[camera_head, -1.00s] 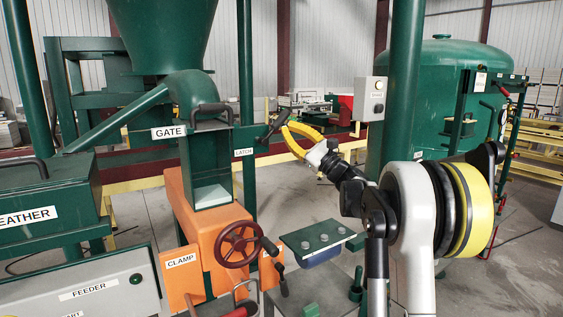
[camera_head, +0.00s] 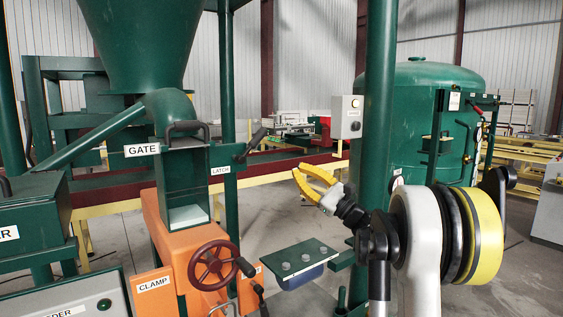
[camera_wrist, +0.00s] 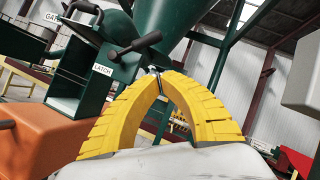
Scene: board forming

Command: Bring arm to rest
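My gripper (camera_head: 298,168) has two curved yellow fingers and is held in the air right of the gate housing. In the wrist view my gripper (camera_wrist: 156,72) has its fingertips drawn together, with nothing seen between them. My arm is folded at the right of the head view, its grey and yellow joint close to the camera. The fingers are apart from the machine in the head view.
The green gate (camera_head: 186,172) stands above an orange clamp body (camera_head: 178,258) with a handwheel (camera_head: 213,265). A latch lever (camera_head: 252,143) juts right. A small green shelf (camera_head: 301,262) with buttons sits below my gripper. A green post (camera_head: 374,110) and tank (camera_head: 425,100) stand behind my arm.

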